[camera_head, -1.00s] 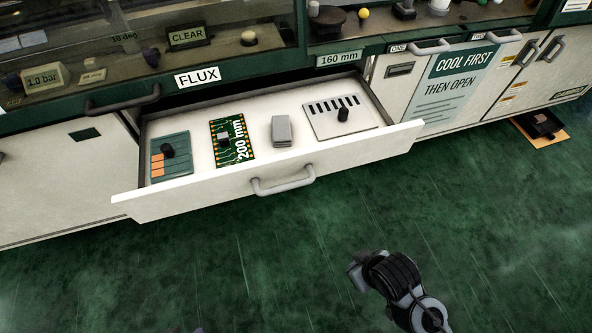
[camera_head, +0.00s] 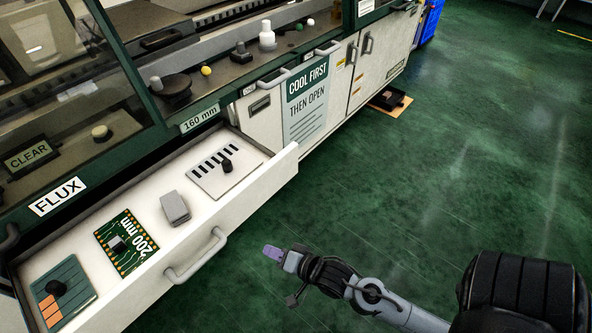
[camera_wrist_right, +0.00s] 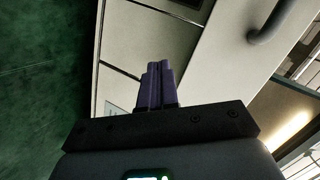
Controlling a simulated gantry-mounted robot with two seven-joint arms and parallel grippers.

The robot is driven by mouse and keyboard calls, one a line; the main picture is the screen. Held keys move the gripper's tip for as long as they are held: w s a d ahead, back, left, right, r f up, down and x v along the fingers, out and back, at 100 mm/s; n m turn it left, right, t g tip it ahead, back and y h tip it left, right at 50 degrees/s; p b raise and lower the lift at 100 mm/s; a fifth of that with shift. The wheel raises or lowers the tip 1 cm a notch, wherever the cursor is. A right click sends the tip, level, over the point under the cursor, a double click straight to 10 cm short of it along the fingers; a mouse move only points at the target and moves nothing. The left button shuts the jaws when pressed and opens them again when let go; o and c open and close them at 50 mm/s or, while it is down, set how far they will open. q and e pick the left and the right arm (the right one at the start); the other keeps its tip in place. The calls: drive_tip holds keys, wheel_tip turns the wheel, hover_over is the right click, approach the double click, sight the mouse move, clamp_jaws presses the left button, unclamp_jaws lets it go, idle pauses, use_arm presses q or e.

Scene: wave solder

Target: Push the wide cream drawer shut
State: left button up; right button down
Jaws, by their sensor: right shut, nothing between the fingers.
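The wide cream drawer (camera_head: 243,204) stands pulled out below the green machine, with a grey bar handle (camera_head: 198,258) on its front. Inside lie a teal card (camera_head: 68,280), a green circuit board (camera_head: 130,238), a grey block (camera_head: 174,207) and a white slotted plate (camera_head: 213,180). My right gripper (camera_head: 270,252) is shut and empty, in front of the drawer to the right of its handle, apart from it in the head view. In the right wrist view its purple fingers (camera_wrist_right: 156,84) are together, with cream panels beyond them. My left gripper is not in view.
Cream cabinet doors (camera_head: 355,75) and a "COOL FIRST" sign (camera_head: 307,97) stand right of the drawer. A dark tray on an orange mat (camera_head: 390,100) lies on the floor beyond. The green floor (camera_head: 430,170) is clear ahead of the drawer.

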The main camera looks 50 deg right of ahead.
drive_tip(key=s+d+r+m+t+p, duration=0.1)
drive_tip(key=d+r+m+t+p, duration=0.4)
drive_tip(key=d, duration=0.4)
drive_tip(key=m+h+p, duration=0.2)
drive_tip(key=p, duration=0.6)
approach(289, 168)
drive_tip(key=shift+g, duration=0.3)
drive_tip(key=w+b, duration=0.1)
drive_tip(key=w, duration=0.2)
drive_tip(key=w+b, duration=0.1)
drive_tip(key=w, duration=0.1)
drive_tip(key=shift+w+d+r+b, duration=0.15)
drive_tip(key=shift+w+r+b, duration=0.15)
drive_tip(key=shift+b, duration=0.05)
drive_tip(key=shift+w, duration=0.65)
